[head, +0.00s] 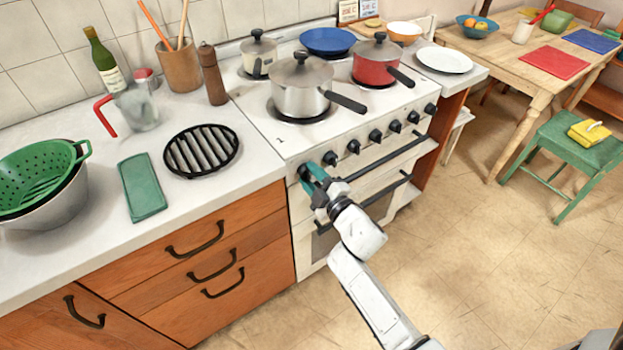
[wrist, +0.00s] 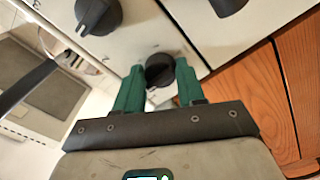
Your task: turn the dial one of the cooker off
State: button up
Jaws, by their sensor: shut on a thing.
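The cooker (head: 285,140) is white, with a row of black dials along its front panel. My gripper (head: 309,176) is at the left end of this row and mostly covers the leftmost dial (head: 303,172). In the wrist view, my gripper's green fingers (wrist: 160,82) are shut on this black dial (wrist: 160,69), one on each side. The pointer of the held dial cannot be made out. The neighbouring dial (head: 330,158) is free; it also shows in the wrist view (wrist: 98,14).
Dark oven handles (head: 385,165) run below the dials. A steel pot (head: 300,88) and a red pan (head: 376,62) stand on the hob with handles toward the front right. Wooden drawers (head: 215,270) adjoin at left.

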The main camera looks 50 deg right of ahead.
dwell(0.4)
jog(key=o, duration=1)
jog(key=shift+o, duration=0.2)
jog(key=shift+s, duration=0.1)
jog(key=b+v, duration=0.1)
jog(key=v, duration=0.9)
jog(key=shift+s+b, duration=0.3)
jog(key=shift+b, duration=0.05)
